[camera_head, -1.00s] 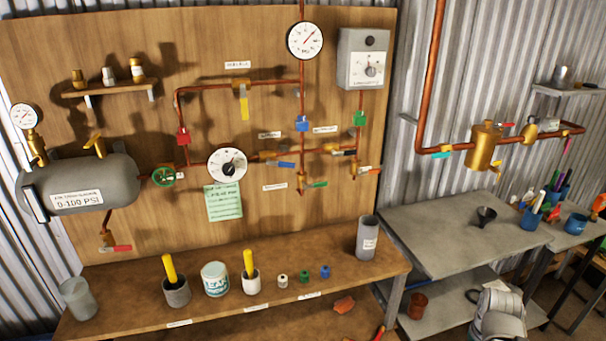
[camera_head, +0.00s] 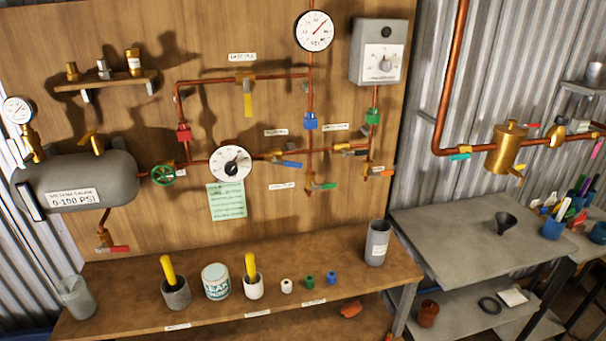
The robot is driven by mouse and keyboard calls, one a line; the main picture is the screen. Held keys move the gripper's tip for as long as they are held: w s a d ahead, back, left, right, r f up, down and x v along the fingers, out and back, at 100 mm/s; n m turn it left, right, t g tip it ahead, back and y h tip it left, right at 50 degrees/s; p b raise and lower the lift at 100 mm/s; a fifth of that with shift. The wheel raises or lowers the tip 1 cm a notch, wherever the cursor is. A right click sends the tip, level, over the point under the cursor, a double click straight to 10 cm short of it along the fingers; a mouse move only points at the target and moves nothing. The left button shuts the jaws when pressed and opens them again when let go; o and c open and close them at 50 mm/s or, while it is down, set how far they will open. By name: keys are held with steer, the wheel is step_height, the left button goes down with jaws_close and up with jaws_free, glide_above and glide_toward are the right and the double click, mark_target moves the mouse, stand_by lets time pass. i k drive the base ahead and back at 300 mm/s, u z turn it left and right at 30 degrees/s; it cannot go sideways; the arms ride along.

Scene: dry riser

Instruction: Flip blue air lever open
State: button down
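The blue lever (camera_head: 287,163) is on a brass valve (camera_head: 270,154) in the copper pipe to the right of the round white gauge (camera_head: 231,163). Its handle points right and slightly down, roughly along the pipe. A blue fitting (camera_head: 310,121) sits on the vertical pipe above. My gripper is not in view.
A wooden bench (camera_head: 130,322) below the board holds a grey cup (camera_head: 377,243), several small caps and two cups with yellow handles. A grey tank (camera_head: 82,183) is at left. A grey metal table (camera_head: 460,230) stands at right.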

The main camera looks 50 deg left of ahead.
mark_target(274, 161)
steer(key=k, duration=1.2)
steer(key=u, duration=1.4)
steer(key=i, duration=0.55)
steer(key=u, duration=0.1)
